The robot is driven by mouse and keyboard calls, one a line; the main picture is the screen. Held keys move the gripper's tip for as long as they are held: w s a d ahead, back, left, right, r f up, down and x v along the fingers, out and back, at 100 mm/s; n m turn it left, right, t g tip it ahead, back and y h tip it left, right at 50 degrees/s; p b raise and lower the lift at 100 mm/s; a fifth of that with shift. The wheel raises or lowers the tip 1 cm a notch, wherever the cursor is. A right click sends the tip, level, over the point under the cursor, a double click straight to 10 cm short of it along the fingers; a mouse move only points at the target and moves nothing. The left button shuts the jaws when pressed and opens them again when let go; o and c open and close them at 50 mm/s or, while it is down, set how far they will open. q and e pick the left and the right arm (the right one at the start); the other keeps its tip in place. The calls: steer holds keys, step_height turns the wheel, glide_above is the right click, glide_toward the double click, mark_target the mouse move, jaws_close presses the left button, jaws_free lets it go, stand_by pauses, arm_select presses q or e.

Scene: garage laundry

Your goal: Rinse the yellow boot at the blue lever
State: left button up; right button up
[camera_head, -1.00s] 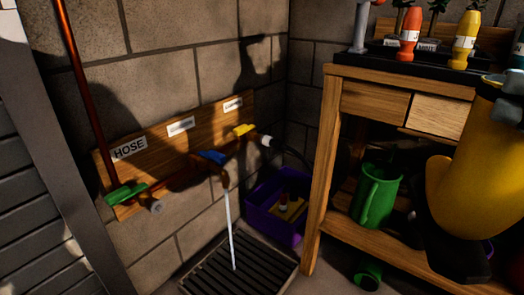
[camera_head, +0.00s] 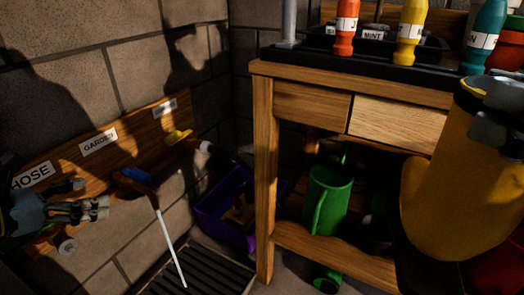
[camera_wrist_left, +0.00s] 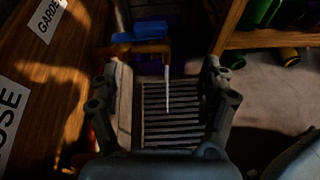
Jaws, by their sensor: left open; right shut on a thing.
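The yellow boot (camera_head: 455,175) hangs upright at the right of the head view, in front of the workbench. My right gripper (camera_head: 497,115) is shut on its upper part. The blue lever (camera_head: 132,175) sits on a tap on the wooden wall board, under the "GARDEN" label. A white stream of water (camera_head: 168,240) falls from this tap to the drain grate (camera_head: 195,275). My left gripper (camera_head: 98,206) is open and empty, just left of the blue lever. In the left wrist view, the lever (camera_wrist_left: 138,31) lies ahead of the spread fingers (camera_wrist_left: 160,72), apart from them.
A yellow lever (camera_head: 178,136) is on the board further right. A purple crate (camera_head: 215,215) stands in the corner. The workbench (camera_head: 262,170) holds bottles on top and a green watering can (camera_head: 328,198) on its shelf. The boot is well to the right of the water.

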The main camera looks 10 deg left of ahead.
mark_target(135, 174)
arm_select(q)
steer(key=shift+n, duration=0.8)
steer(key=b+x, duration=0.1)
steer(key=x, duration=0.2)
steer(key=r+b+x, duration=0.1)
steer(key=x, duration=0.3)
steer(key=w+a+b+x, duration=0.1)
steer(key=x, duration=0.3)
steer(key=shift+w+b, duration=0.35)
arm_select(e)
steer(key=f, duration=0.4)
steer(key=shift+w+f, duration=0.2)
steer(key=shift+f, duration=0.2)
arm_select(q)
steer(key=shift+w+d, duration=0.2)
steer(key=shift+w, duration=0.2)
arm_select(e)
steer(key=shift+f, duration=0.15)
arm_select(q)
jaws_close()
arm_select(e)
steer(key=shift+f, duration=0.1)
